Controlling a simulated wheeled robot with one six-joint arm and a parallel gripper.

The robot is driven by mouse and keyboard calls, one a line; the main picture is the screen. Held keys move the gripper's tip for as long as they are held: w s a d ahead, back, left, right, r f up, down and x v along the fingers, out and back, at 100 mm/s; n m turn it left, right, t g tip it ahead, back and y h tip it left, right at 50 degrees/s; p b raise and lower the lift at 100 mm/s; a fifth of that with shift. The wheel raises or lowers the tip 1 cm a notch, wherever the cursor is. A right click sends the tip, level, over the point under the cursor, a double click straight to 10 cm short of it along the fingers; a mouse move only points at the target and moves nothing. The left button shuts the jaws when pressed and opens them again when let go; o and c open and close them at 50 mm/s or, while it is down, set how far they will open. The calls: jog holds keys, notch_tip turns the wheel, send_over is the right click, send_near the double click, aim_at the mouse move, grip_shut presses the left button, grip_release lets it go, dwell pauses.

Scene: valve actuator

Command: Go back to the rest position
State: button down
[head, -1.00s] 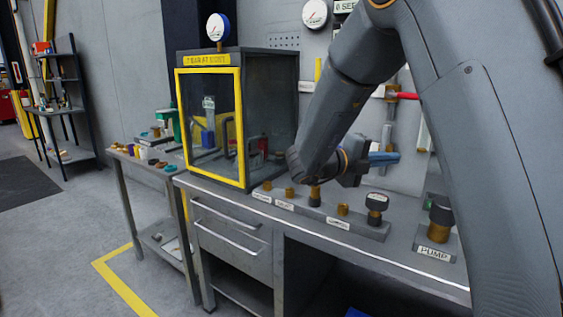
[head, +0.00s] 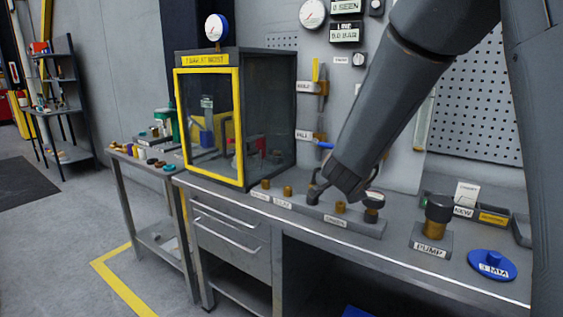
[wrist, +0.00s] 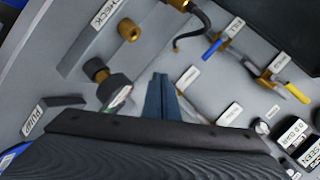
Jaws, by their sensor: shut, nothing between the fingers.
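My gripper (wrist: 160,98) shows in the wrist view, its two blue-grey fingers together with nothing between them. The fingers point over the bench, beside a dark round fitting (wrist: 114,89) with a brass stem. In the head view my arm crosses the right side from the top, and its wrist end is low over the labelled fitting strip (head: 365,225).
A yellow-framed cabinet (head: 242,120) stands left on the bench. A pump fitting (head: 437,215) and a blue disc (head: 491,265) are at the right. Valves with a blue handle (wrist: 214,48) and a yellow handle (wrist: 297,93) are on the wall panel. Floor at left is clear.

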jog(key=s+a+f+n+g+y, duration=0.35)
jog(key=s+f+n, duration=0.25)
jog(key=s, duration=0.2)
jog(key=s+d+f+n+g, duration=0.1)
jog(key=s+f+n+g, duration=0.1)
jog(key=s, duration=0.6)
jog(key=s+d+f+n+g, duration=0.1)
jog(key=s+f+n+g, duration=0.2)
jog(key=s, duration=0.5)
jog(key=s+d+f+n+g, duration=0.1)
jog(key=s+f+n+g, duration=0.1)
jog(key=s+n, duration=0.3)
jog(key=s+g, duration=0.1)
jog(key=s, duration=0.3)
jog(key=shift+d+f+y, duration=0.15)
jog(key=shift+f+y, duration=0.1)
jog(key=shift+y, duration=0.1)
jog(key=shift+d, duration=0.1)
